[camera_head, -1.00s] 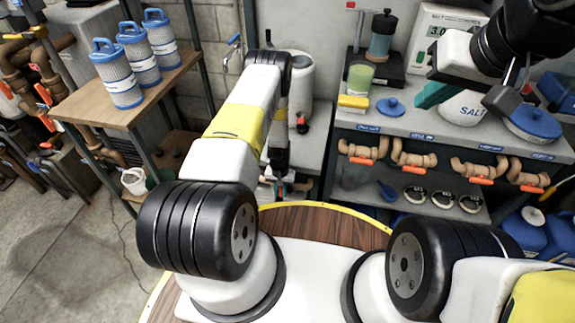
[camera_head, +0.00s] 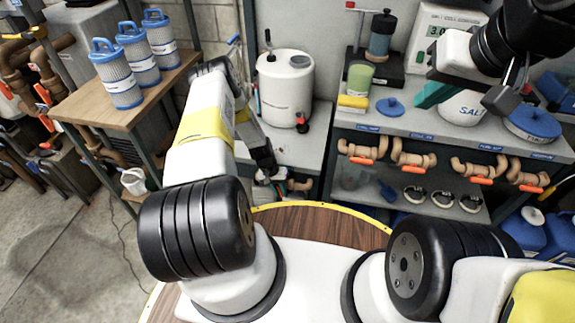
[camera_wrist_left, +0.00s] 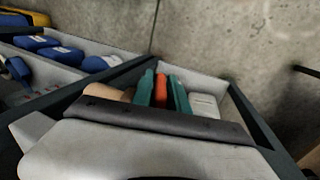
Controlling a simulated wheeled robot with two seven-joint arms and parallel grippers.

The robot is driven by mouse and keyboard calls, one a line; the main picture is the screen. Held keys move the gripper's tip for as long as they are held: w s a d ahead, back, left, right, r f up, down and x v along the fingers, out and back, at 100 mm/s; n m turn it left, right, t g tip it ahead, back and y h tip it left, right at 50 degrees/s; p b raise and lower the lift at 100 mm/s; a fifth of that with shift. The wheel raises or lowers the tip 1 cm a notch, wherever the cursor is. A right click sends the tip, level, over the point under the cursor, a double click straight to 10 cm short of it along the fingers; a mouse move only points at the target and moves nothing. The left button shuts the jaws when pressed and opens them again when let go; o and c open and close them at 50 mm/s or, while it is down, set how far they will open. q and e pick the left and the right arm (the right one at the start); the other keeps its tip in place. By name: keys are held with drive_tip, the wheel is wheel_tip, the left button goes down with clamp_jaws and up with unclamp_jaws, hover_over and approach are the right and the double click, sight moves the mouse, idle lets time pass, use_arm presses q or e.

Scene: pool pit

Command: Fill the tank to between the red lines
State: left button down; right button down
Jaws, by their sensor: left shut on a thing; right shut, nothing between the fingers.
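My left gripper (camera_head: 270,180) reaches down at the counter's front edge, beside a tan pipe (camera_head: 297,186). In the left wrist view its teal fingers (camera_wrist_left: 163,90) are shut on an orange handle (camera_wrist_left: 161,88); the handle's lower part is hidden. My right gripper (camera_head: 436,94) is shut and empty, held above the right bench near a white salt tub (camera_head: 462,108).
Several tan pipe valves with orange handles (camera_head: 360,152) hang below the right bench (camera_head: 400,122). Blue-capped filters (camera_head: 118,78) stand on a wooden table (camera_head: 125,105) at left. A green jar (camera_head: 359,78) and blue lid (camera_head: 390,107) sit on the bench.

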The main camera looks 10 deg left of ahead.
use_arm(q)
drive_tip(key=shift+s, duration=0.15)
drive_tip(key=c, duration=1.4)
unclamp_jaws()
drive_tip(key=v, duration=0.7)
drive_tip(key=shift+r, duration=0.4)
drive_tip(key=shift+a, duration=0.15)
